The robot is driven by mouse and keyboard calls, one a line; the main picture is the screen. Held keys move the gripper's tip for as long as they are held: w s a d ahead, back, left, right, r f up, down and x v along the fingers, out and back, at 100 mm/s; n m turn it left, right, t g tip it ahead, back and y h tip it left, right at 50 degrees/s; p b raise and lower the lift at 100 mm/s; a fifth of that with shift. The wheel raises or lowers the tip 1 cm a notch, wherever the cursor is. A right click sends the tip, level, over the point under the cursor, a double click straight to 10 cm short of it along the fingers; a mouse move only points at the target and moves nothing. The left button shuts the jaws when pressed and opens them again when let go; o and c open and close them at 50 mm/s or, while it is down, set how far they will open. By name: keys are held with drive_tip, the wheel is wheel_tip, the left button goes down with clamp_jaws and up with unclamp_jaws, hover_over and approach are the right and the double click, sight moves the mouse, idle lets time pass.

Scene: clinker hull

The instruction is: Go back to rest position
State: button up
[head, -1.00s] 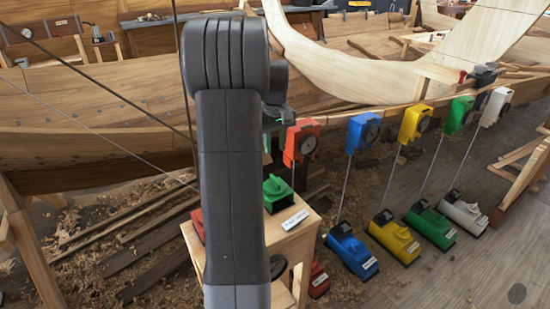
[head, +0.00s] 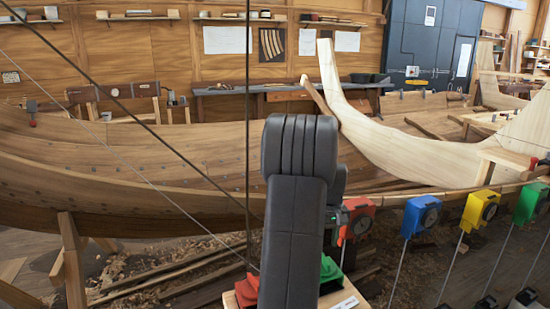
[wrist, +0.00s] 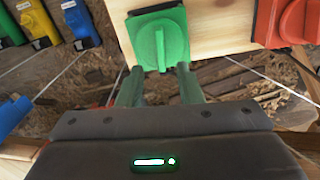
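My gripper (wrist: 158,84) shows in the wrist view with two green fingers apart and nothing held between them. Just beyond the fingertips is a green box with a raised handle (wrist: 160,42), on a pale wooden stand (wrist: 222,25). I cannot tell from this angle how far the fingers are from the handle. In the head view my dark arm stands upright in the middle and hides most of the gripper. The green box (head: 330,270) shows partly beside the arm, at the bottom.
A large wooden hull (head: 110,165) spans the left and middle. Red (head: 357,217), blue (head: 421,214), yellow (head: 480,209) and green (head: 529,202) boxes hang along its edge at right, on thin lines. A red handle (wrist: 291,22) is on the stand. Shavings litter the floor.

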wheel_tip(320, 180, down, 7)
drive_tip(key=shift+r, duration=0.2)
drive_tip(key=shift+r, duration=0.1)
wheel_tip(320, 180, up, 13)
wheel_tip(320, 180, down, 14)
drive_tip(key=shift+r, duration=0.25)
drive_tip(key=shift+r+n, duration=0.1)
drive_tip(key=shift+n, duration=0.4)
drive_tip(key=n, duration=0.3)
drive_tip(key=shift+n+p, duration=0.3)
drive_tip(key=shift+n, duration=0.1)
drive_tip(key=n, duration=0.5)
drive_tip(key=shift+r+n+p, duration=0.15)
drive_tip(key=shift+n+p, duration=0.15)
